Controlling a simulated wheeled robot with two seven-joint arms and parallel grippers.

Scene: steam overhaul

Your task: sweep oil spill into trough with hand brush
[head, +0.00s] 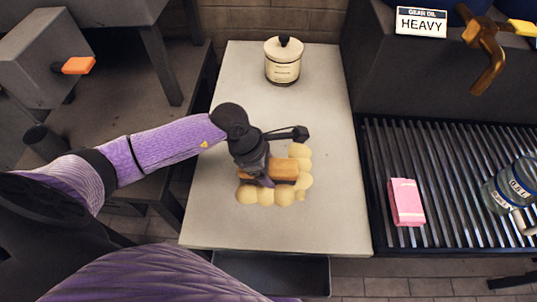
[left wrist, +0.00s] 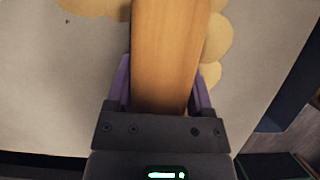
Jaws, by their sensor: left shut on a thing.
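The hand brush (head: 283,168) has a wooden body and lies over the oil spill in the middle of the pale worktop. My left gripper (head: 262,176) is shut on the brush, and the left wrist view shows its wooden handle (left wrist: 168,50) between the two purple fingers. The oil spill (head: 285,195) shows as rounded tan blobs around the brush's front and right side. Part of it is hidden under the brush and gripper. The bristles are hidden. The dark trough (head: 285,272) sits below the worktop's front edge. My right gripper is not in view.
A cream lidded canister (head: 283,65) stands at the back of the worktop (head: 335,220).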

